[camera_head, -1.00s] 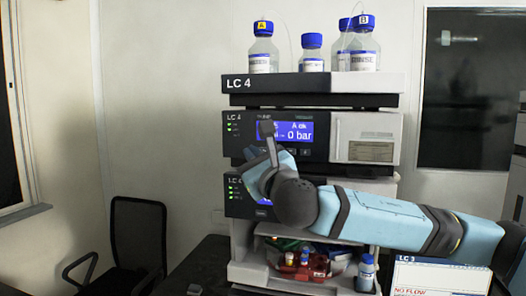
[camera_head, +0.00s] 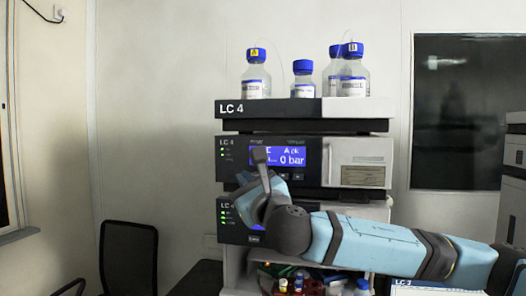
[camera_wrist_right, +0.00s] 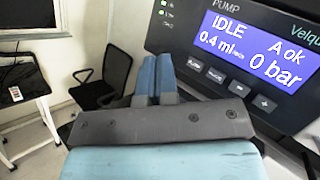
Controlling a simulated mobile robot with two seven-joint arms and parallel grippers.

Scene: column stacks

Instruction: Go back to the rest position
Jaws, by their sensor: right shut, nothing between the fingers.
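My right gripper (camera_head: 260,156) is in front of the LC 4 stack (camera_head: 228,162), at the left side of the pump module's display (camera_head: 292,155). In the right wrist view its two blue fingers (camera_wrist_right: 156,76) are together with nothing between them. The fingertips are close to the pump panel, and I cannot tell whether they touch it. The pump display in the right wrist view (camera_wrist_right: 260,50) reads IDLE, 0.4 ml/min, A ok and 0 bar. My right arm crosses in front of the lower module. My left gripper is not in view.
Several blue-capped bottles (camera_head: 352,78) stand on top of the stack. A black chair (camera_head: 128,258) is at the lower left. Free space lies left of the stack.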

